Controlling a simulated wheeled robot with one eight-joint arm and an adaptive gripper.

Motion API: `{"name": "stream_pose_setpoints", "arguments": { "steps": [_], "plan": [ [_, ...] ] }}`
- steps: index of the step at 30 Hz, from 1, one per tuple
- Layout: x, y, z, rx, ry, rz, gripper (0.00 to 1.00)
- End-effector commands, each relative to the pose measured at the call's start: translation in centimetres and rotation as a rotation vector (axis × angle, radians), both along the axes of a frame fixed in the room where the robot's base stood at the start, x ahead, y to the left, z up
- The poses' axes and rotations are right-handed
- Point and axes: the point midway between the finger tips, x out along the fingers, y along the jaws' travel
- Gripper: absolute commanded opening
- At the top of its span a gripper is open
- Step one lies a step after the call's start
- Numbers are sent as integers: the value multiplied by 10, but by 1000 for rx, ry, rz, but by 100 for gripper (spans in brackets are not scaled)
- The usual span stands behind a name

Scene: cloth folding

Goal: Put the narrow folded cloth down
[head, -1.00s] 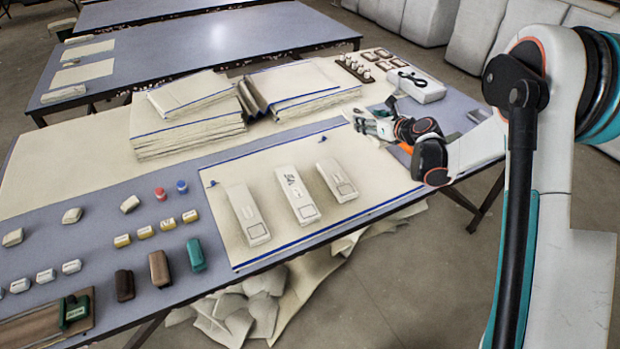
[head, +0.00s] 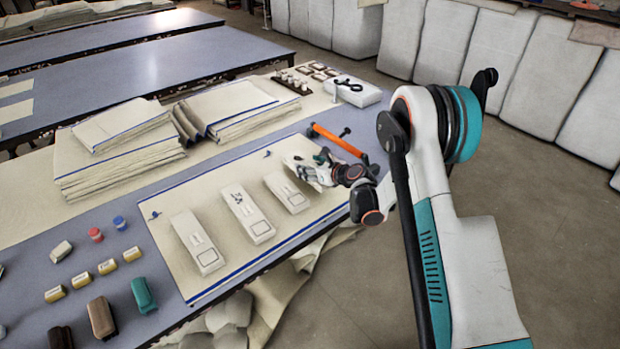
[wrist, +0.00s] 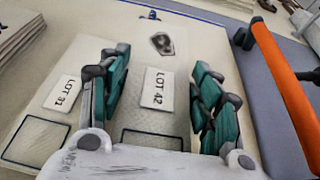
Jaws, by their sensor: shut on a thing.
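My gripper (head: 318,166) is at the right part of the cream mat (head: 330,204). It is shut on a narrow folded cloth, pale cream, whose end shows at the gripper in the head view (head: 297,160). In the wrist view the cloth (wrist: 177,65) lies between the teal fingers, with a LOT 42 label and a dark patch. Its near end is partly hidden by the gripper. Three narrow folded cloths lie side by side on the mat: left (head: 197,243), middle (head: 247,214) and right (head: 287,192). I cannot tell whether the held cloth touches the mat.
An orange-handled tool (head: 337,139) lies close behind my gripper. Stacks of folded cloth (head: 120,150) stand at the back left. A white box (head: 358,92) is at the far end.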

Motion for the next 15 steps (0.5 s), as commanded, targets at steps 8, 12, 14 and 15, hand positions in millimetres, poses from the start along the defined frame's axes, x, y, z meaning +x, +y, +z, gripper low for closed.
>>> {"name": "stream_pose_setpoints", "arguments": {
  "steps": [8,12,14,15],
  "plan": [
    [0,0,-39,0,0,0,32],
    [0,0,-39,0,0,0,32],
    [0,0,-39,0,0,0,32],
    [0,0,-39,0,0,0,32]
  ]
}}
